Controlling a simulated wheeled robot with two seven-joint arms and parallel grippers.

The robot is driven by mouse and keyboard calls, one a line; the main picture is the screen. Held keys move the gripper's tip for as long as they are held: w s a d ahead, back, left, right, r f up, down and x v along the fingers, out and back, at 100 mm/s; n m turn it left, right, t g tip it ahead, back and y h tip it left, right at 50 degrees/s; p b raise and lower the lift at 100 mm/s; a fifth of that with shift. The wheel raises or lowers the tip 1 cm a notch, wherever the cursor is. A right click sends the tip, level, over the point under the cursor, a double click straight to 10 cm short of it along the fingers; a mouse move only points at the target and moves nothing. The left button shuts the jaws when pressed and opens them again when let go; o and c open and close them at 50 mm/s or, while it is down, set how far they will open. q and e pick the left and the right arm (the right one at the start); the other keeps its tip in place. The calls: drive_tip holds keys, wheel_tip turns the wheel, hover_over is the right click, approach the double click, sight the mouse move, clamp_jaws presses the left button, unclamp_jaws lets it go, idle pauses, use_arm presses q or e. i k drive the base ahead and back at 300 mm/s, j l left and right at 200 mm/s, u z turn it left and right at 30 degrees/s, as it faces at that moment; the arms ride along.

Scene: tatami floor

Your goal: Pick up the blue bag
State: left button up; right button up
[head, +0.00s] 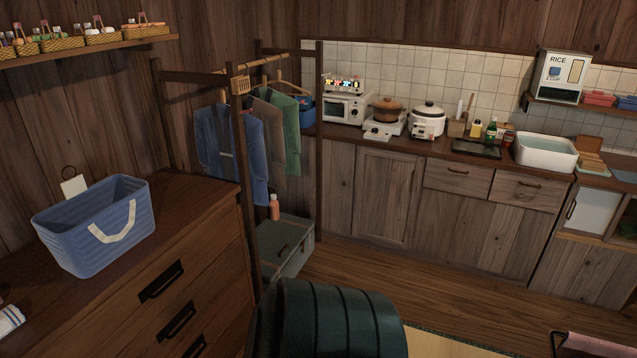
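The blue bag (82,240) stands upright on top of a brown wooden dresser (185,225) at the left of the head view. It is a ribbed, open-topped, box-shaped bag with a pale strap handle on its front side. Its inside is mostly hidden by the front wall. Neither of my grippers shows in this view, and nothing is seen touching the bag.
A clothes rack (240,150) with hanging garments stands right of the dresser. A dark green ribbed object (330,325) fills the bottom middle. A white-and-striped item (8,320) lies at the dresser's left edge. A kitchen counter (400,147) runs along the back. A wall shelf (90,48) hangs above.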

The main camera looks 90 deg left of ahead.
sight(96, 225)
drive_tip(key=u, duration=4.05)
drive_tip(key=i+j, duration=0.05)
